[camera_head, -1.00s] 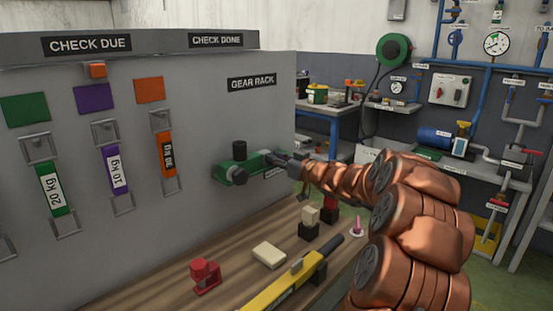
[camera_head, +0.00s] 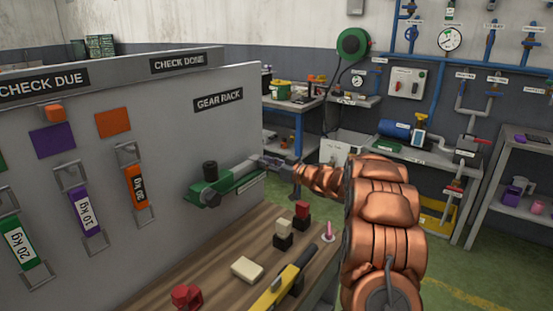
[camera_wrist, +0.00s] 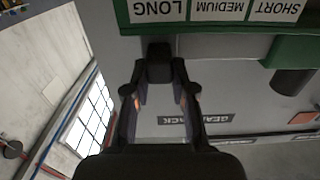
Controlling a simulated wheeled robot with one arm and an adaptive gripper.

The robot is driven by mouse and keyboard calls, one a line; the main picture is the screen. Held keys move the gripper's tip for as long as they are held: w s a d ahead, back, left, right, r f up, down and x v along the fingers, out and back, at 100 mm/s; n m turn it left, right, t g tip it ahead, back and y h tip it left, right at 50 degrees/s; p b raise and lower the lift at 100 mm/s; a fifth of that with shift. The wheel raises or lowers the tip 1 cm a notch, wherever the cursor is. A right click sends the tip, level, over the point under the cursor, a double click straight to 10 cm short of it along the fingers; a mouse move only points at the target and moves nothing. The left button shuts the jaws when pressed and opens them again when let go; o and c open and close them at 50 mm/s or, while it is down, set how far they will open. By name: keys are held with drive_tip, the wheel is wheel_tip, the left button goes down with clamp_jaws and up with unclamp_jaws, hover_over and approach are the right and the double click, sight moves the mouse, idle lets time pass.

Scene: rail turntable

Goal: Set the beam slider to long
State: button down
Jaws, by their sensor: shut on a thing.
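My gripper (camera_head: 270,161) is shut on the dark end block of this bar. In the wrist view, upside down, the dark end block (camera_wrist: 158,62) sits between the fingertips of my gripper (camera_wrist: 159,88). It is level with LONG on the green label strip (camera_wrist: 220,27), which also reads MEDIUM and SHORT. The exact contact of the fingers is partly hidden.
The wooden bench (camera_head: 215,270) below holds a cream block (camera_head: 247,269), a red part (camera_head: 187,297) and a yellow bar (camera_head: 275,290). Small black-based blocks (camera_head: 283,234) stand below my gripper. Tagged weights (camera_head: 137,187) hang on the panel at left.

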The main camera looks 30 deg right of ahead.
drive_tip(key=shift+d+r, duration=0.1)
drive_tip(key=shift+d, duration=0.15)
drive_tip(key=c, duration=1)
unclamp_jaws()
drive_tip(key=shift+w, duration=0.1)
drive_tip(key=shift+o, duration=0.2)
drive_tip(key=v, duration=1.2)
